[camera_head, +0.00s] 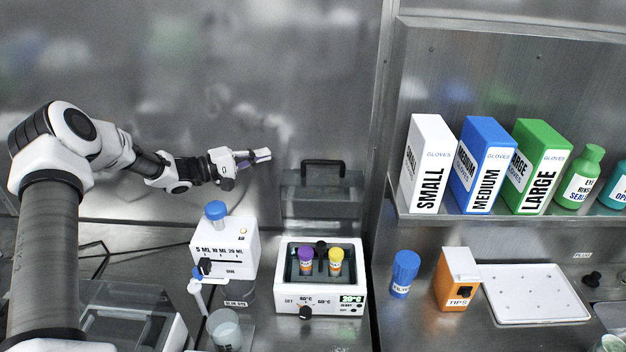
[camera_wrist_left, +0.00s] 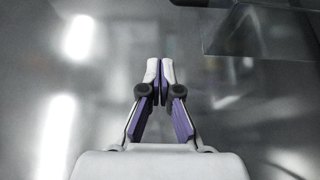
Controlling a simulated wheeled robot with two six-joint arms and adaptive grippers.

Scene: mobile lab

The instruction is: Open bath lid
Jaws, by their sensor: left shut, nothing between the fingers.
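The bath (camera_head: 321,293) is a white box with a dial and a green display. Its opening is uncovered and shows a purple-capped vial (camera_head: 306,262) and a yellow-capped vial (camera_head: 335,262). The dark, see-through lid (camera_head: 321,203) is raised behind the opening, with its black handle (camera_head: 323,163) at the top. My left gripper (camera_head: 264,155) is shut and empty, left of the handle and apart from it. In the left wrist view its fingertips (camera_wrist_left: 160,68) meet, and a see-through panel, likely the lid (camera_wrist_left: 265,32), shows at upper right. My right gripper is not in view.
A white dispenser with a blue cap (camera_head: 225,249) stands left of the bath. A blue-capped bottle (camera_head: 404,273), an orange tips box (camera_head: 457,278) and a white tray (camera_head: 533,294) lie to the right. Glove boxes (camera_head: 429,164) stand on a shelf. A metal wall is behind.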

